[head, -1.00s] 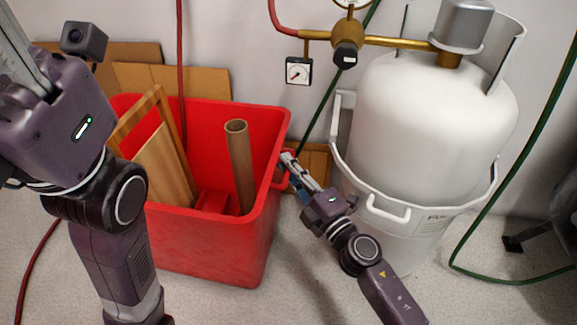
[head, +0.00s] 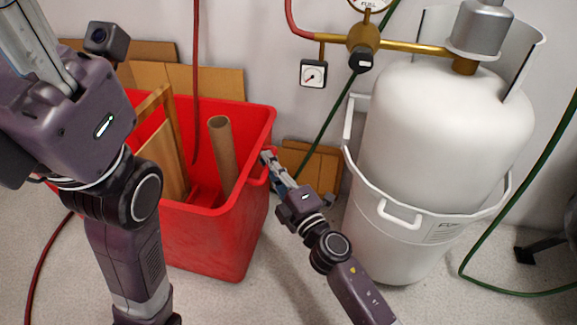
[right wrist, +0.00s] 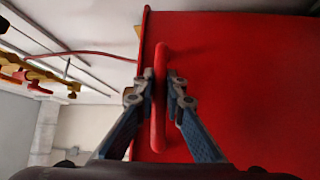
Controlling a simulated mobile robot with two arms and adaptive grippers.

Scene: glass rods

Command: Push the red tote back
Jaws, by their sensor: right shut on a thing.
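The red tote (head: 205,242) stands upright on the floor at left centre in the head view, in front of the wall. My right gripper (head: 267,160) is at the tote's right side, at the rim. In the right wrist view, its two fingers close around the red handle (right wrist: 159,125) on the tote's wall, which fills the right of that view. My left gripper (head: 38,45) is at the upper left of the head view, in front of the tote's left part. Its fingertips are cut off by the frame, and my left arm hides the tote's left side.
A brown tube (head: 222,155) and a wooden frame stand in the tote. Cardboard (head: 210,82) leans on the wall behind it, and more stands between tote and cylinder. A white gas cylinder (head: 435,140) in a white holder is at the right.

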